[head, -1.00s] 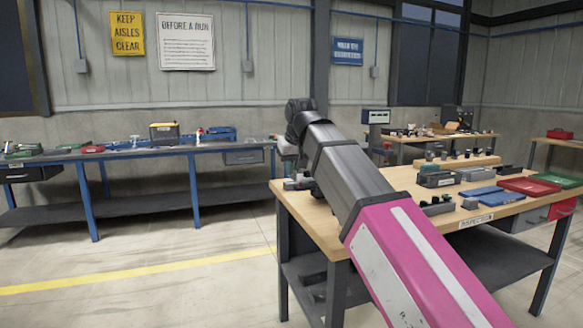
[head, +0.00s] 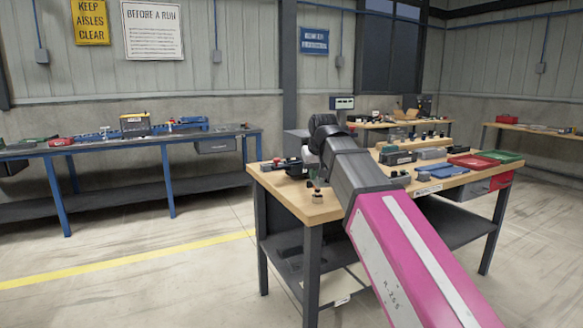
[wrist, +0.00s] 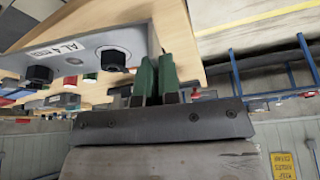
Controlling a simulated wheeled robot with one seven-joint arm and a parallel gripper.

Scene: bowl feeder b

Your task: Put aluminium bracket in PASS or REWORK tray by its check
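My gripper (wrist: 158,65) shows in the wrist view with its two green-padded fingers close together and a narrow gap between them. A grey metal piece labelled "AL 4 mm" (wrist: 98,45), with black round knobs on it, lies right beside the fingertips at the left. I cannot tell whether the fingers grip it, or whether it is the bracket or a fixture. In the head view my arm hides the gripper. A red tray (head: 472,161) and a green tray (head: 503,155) lie at the right end of the inspection bench; their labels are not readable.
The inspection bench (head: 292,205) has a wooden top. A blue tray or mat (head: 442,168) lies before the trays, with blocks (head: 432,153) behind. Small parts (head: 317,195) stand near the front left corner. A blue-legged bench (head: 168,180) stands left; the floor between is clear.

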